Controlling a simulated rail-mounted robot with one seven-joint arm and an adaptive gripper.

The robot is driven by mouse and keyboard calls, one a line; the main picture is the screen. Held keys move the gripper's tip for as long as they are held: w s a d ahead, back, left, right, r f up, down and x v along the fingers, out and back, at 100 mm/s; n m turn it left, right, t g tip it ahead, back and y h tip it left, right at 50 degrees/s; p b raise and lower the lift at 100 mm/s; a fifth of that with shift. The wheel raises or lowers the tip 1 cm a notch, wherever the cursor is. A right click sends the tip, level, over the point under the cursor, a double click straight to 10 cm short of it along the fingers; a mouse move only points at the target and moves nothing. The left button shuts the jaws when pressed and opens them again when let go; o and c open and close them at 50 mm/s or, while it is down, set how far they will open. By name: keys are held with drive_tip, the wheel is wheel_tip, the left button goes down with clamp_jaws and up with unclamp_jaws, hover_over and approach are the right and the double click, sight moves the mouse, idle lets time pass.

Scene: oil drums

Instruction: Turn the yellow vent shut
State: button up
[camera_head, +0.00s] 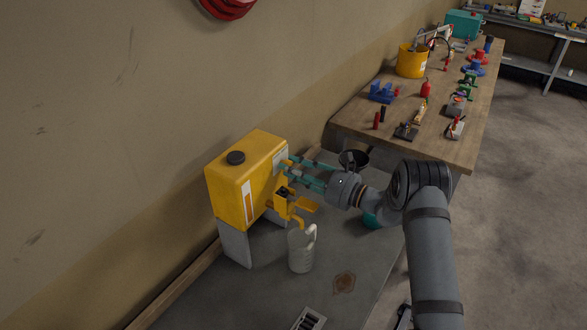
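A yellow drum (236,182) stands on grey supports against the wall, with a black cap on its top. My gripper (287,168) has teal fingers and reaches from the right to the upper part of the drum's front face, by a pale label. The fingertips are at or very near the face. The yellow vent cannot be made out clearly; the fingers may cover it. A gap shows between the two fingers, but whether they hold something is too small to tell. A yellow tap with dark parts (284,203) sits below the gripper.
A pale jug (301,250) stands on the grey bench (240,292) below the tap. A dark pot (353,159) is behind my wrist. A wooden table (462,142) with many tools and a yellow bucket (411,61) stands at the back right. The bench front is mostly clear.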

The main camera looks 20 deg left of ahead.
drive_tip(key=c, duration=0.6)
clamp_jaws()
